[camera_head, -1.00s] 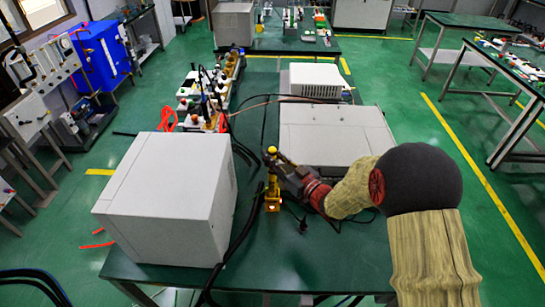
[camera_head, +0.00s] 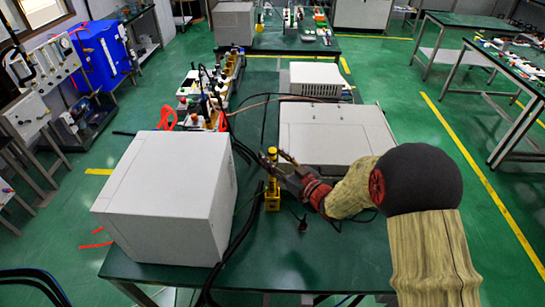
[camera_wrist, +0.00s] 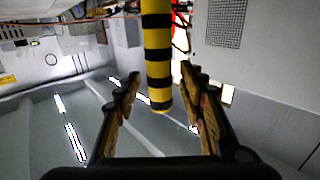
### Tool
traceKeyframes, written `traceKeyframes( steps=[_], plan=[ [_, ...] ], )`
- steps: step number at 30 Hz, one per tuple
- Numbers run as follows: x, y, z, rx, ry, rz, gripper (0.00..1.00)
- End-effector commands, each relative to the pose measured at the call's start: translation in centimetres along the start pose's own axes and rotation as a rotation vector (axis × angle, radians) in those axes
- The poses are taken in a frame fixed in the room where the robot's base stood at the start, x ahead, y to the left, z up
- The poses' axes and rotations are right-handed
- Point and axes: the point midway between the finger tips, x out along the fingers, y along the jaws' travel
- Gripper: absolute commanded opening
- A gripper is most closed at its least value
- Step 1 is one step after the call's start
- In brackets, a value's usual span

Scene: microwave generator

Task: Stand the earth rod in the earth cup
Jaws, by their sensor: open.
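The earth rod (camera_head: 272,160) is a short yellow-and-black rod standing upright on the near table, left of my gripper. Its lower end meets the yellow earth cup (camera_head: 272,196) and appears to be in it; the exact seating is too small to tell. My gripper (camera_head: 281,163) is open, reaching in from the right with its fingers spread close to the rod's upper part. In the wrist view the striped rod (camera_wrist: 158,60) shows between the two open fingers, apart from both, with its rounded end towards the palm. The cup is not visible in the wrist view.
A large white box (camera_head: 165,205) stands left of the rod, with black cables (camera_head: 240,235) between them. A flat grey-white cabinet (camera_head: 335,130) lies behind my gripper. A smaller white unit (camera_head: 317,79) and a crowded component board (camera_head: 210,95) stand farther back. The front right tabletop is mostly clear.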

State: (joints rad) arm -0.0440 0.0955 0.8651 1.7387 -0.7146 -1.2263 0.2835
Motion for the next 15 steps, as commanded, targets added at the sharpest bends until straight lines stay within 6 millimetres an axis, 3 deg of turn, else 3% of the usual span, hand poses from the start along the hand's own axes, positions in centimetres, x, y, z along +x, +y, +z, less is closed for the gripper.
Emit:
traceKeyframes(
  steps=[9, 15],
  plan=[
    [-0.3, 0.0, 0.1, 0.001, -0.002, 0.000, 0.41],
    [-2.8, 0.1, 0.1, 0.001, -0.002, 0.003, 0.41]
  ],
)
